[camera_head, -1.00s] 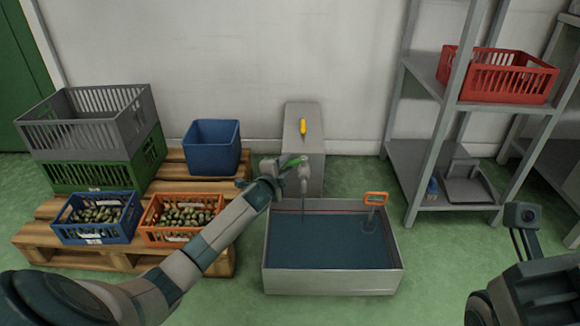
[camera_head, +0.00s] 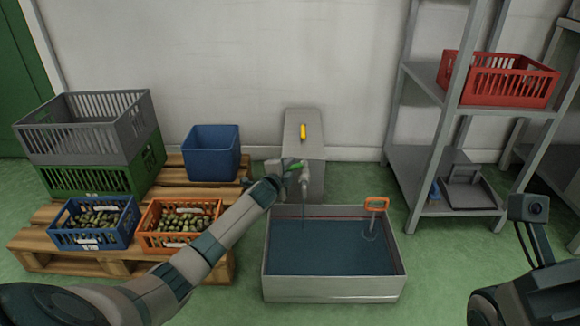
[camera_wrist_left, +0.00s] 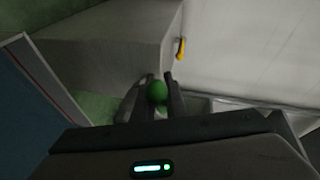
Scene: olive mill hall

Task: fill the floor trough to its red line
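The grey floor trough (camera_head: 333,288) holds dark blue water (camera_head: 335,250). A thin red line (camera_head: 285,217) shows on its inner back wall, just above the water; the exact gap is hard to tell. A grey tap (camera_head: 305,180) stands over the trough's back left, with a thin stream below its spout. My left gripper (camera_head: 279,168) is at the tap's green lever (camera_head: 294,165). In the left wrist view, its fingers (camera_wrist_left: 157,95) close on both sides of the lever's round green end (camera_wrist_left: 157,91). My right arm shows at the right edge; its fingers are out of view.
An orange handle (camera_head: 376,204) rises from the trough's right side. A grey block (camera_head: 312,150) with a yellow handle (camera_head: 303,131) stands behind. Crates on a pallet (camera_head: 110,262) stand left, a shelf (camera_head: 412,165) right. Floor right of the trough is clear.

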